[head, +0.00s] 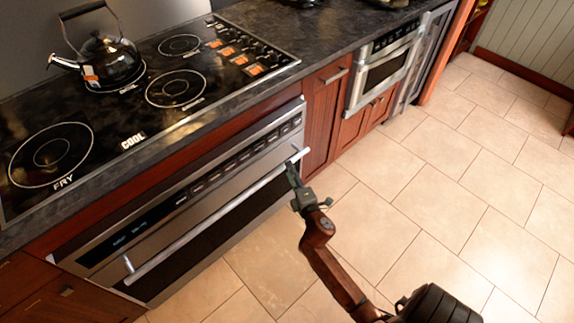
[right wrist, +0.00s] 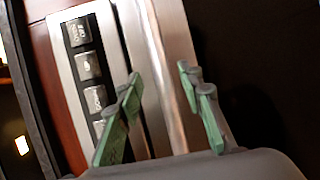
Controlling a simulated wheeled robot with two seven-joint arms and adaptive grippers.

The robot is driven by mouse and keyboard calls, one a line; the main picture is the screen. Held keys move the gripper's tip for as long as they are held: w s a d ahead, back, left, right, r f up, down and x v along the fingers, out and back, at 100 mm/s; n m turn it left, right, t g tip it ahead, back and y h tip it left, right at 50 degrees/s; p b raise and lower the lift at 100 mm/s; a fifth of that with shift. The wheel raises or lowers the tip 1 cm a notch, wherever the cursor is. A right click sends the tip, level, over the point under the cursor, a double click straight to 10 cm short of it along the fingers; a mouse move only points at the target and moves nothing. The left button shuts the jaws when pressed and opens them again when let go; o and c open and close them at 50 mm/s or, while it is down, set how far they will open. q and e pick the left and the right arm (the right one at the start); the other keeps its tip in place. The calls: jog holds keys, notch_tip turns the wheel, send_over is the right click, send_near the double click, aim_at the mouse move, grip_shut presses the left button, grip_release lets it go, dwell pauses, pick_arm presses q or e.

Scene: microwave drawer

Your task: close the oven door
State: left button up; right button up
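The oven (head: 190,205) is set into the cabinet below the cooktop, with a button panel along its top. Its door (head: 225,222) has a dark front and a long silver handle (head: 210,222). The door looks close to upright; I cannot tell whether a small gap is left. My right gripper (head: 293,177) is at the right end of the handle. In the right wrist view its two green-padded fingers (right wrist: 160,76) are apart, with the handle bar (right wrist: 167,85) running between them. Contact with the bar is not clear. My left gripper is not in view.
A kettle (head: 104,62) stands on the black cooktop (head: 120,110). A second, smaller built-in appliance (head: 383,68) is farther right along the counter. The tiled floor (head: 430,180) in front is clear.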

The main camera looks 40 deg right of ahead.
jog(key=v, duration=0.6)
jog(key=shift+s, duration=0.25)
jog(key=shift+a, duration=0.1)
